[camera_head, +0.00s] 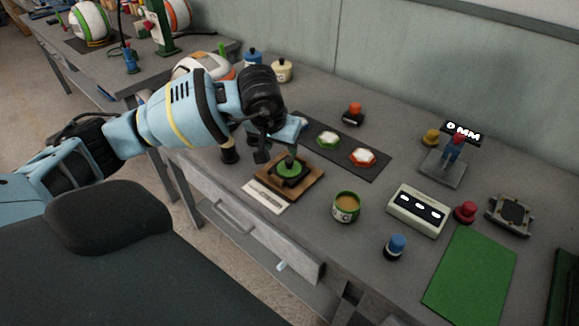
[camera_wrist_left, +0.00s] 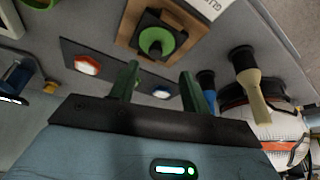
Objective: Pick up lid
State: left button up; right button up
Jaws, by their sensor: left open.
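The lid, a green disc with a dark upright knob, sits on a square wooden stand (camera_head: 312,190) in the head view. In the left wrist view the lid (camera_wrist_left: 157,41) lies in a black recess of the stand (camera_wrist_left: 128,39). My left gripper (camera_head: 276,150) is open and empty, just behind and above the lid, apart from it. Its two green fingers (camera_wrist_left: 159,85) point toward the stand in the wrist view. A green pot (camera_head: 346,208) with brown contents stands open to the right of the stand. My right gripper is not in view.
A dark mat (camera_head: 343,153) with coloured hexagonal pieces lies behind the stand. A white label card (camera_head: 265,197) lies at its front. A switch box (camera_head: 418,211), a blue-topped post (camera_head: 396,247) and a green mat (camera_head: 470,275) occupy the right side.

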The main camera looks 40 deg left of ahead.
aim_at(289, 160)
pick_arm(q)
jog(key=shift+x, duration=1.25)
jog(key=shift+w+d+x, duration=0.15)
jog(key=shift+x, duration=1.15)
jog(key=shift+w+d+x, duration=0.15)
jog(key=shift+d+x, duration=0.05)
jog(key=shift+x, duration=1.1)
jog(key=shift+r, duration=0.1)
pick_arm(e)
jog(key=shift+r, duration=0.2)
pick_arm(q)
grip_shut()
notch_tip(289, 160, up, 10)
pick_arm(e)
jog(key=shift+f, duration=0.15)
